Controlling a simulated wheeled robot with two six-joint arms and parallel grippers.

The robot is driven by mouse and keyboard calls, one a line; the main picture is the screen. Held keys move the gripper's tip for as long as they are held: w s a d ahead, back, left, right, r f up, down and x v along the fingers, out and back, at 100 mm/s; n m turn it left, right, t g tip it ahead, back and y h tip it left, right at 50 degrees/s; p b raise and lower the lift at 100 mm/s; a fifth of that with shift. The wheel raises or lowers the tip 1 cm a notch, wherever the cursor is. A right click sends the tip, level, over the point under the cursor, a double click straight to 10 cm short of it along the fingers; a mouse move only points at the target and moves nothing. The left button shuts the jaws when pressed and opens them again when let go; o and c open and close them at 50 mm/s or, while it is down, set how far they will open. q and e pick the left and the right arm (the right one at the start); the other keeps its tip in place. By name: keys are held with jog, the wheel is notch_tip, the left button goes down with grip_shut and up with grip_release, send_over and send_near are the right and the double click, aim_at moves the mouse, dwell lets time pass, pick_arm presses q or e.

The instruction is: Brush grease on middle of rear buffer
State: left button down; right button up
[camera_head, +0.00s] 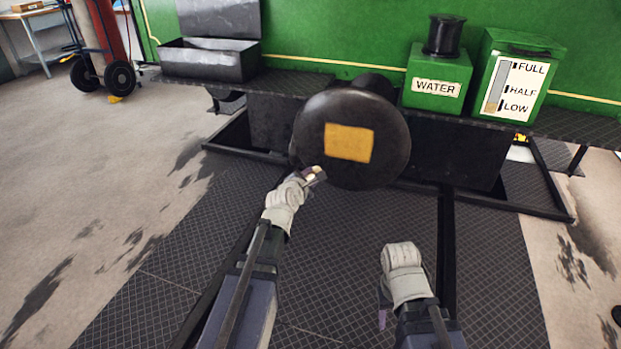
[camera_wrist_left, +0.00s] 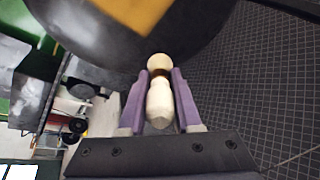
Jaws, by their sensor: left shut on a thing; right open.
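The rear buffer (camera_head: 312,128) is a large round black disc on the green tram's end. A square yellow-orange patch (camera_head: 348,143) lies on the middle of its face, and part of the patch shows in the left wrist view (camera_wrist_left: 136,10). My left gripper (camera_head: 312,175) is at the lower left edge of the buffer. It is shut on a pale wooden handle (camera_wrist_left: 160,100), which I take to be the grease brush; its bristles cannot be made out. My right gripper (camera_head: 383,305) is low in front of the buffer, open, with nothing seen in it.
A green water can (camera_head: 437,100) and a green box with a level gauge (camera_head: 518,75) stand on the ledge right of the buffer. An open grey metal box (camera_head: 205,62) stands left. A hand truck (camera_head: 100,72) is at the far left. The grated floor in front is clear.

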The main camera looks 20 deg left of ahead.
pick_arm(q)
jog(key=shift+w+d, duration=0.1)
jog(key=shift+w, duration=2.8)
jog(key=shift+w, duration=0.75)
jog(key=d, duration=0.4)
jog(key=shift+s, duration=0.2)
jog(key=shift+d, duration=1.85)
jog(key=shift+d, duration=1.9)
